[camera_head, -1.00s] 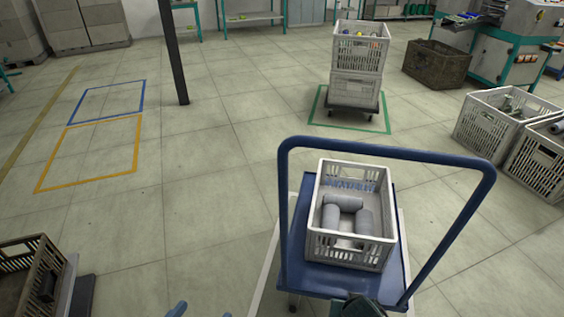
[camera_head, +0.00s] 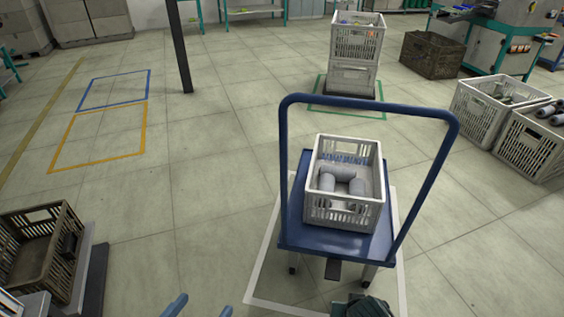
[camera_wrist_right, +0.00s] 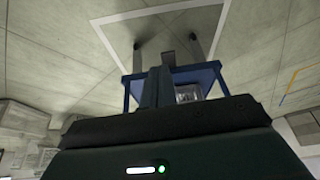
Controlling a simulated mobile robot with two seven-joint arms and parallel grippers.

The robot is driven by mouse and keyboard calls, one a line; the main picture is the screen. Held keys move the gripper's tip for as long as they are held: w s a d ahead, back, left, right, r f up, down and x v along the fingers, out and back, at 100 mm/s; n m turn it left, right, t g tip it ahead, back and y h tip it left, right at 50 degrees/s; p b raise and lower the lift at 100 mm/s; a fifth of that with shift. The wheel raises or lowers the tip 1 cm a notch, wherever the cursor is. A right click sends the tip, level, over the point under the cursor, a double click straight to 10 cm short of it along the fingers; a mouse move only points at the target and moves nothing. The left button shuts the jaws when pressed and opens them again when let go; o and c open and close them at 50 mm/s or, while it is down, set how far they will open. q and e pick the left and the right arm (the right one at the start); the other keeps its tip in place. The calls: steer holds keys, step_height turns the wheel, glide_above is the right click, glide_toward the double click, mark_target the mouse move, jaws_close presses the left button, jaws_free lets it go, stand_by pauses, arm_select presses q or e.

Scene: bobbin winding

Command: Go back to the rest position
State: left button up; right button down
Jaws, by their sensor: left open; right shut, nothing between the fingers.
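My left gripper (camera_head: 200,309) shows at the bottom edge of the head view as two blue fingers, apart, with nothing between them. Dark green housing of my right gripper (camera_head: 366,306) shows at the bottom edge, below the cart. In the right wrist view the right gripper's dark fingers (camera_wrist_right: 158,85) are together and hold nothing. The blue cart (camera_head: 300,243) stands in front of me inside a white floor outline, with its handle raised. The white crate (camera_head: 341,216) on it holds several grey bobbins (camera_head: 342,174). Neither gripper touches the cart in view.
Two stacked white crates (camera_head: 352,78) stand in a green floor outline. White crates (camera_head: 481,112) with bobbins stand at right. A brown crate (camera_head: 68,238) is at near left. A dark post (camera_head: 181,60) rises beyond. Floor at centre left is clear.

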steer(key=s+d+r+n+g, duration=0.1)
steer(key=s+d+r+n, duration=0.3)
steer(key=s+r, duration=1.05)
arm_select(q)
step_height(320, 180, up, 4)
steer(key=g+y+p, duration=0.1)
steer(key=g+p, duration=0.2)
steer(key=p, duration=1.3)
steer(key=shift+w+m, duration=0.15)
steer(key=shift+m, duration=0.25)
arm_select(e)
steer(key=w+a+r+t+y, duration=0.3)
steer(key=w+a+r+t, duration=0.3)
steer(key=r, duration=0.4)
steer(key=shift+w+n+t+y, duration=0.3)
steer(key=shift+w+t+y, duration=0.05)
steer(key=shift+t+y, duration=0.05)
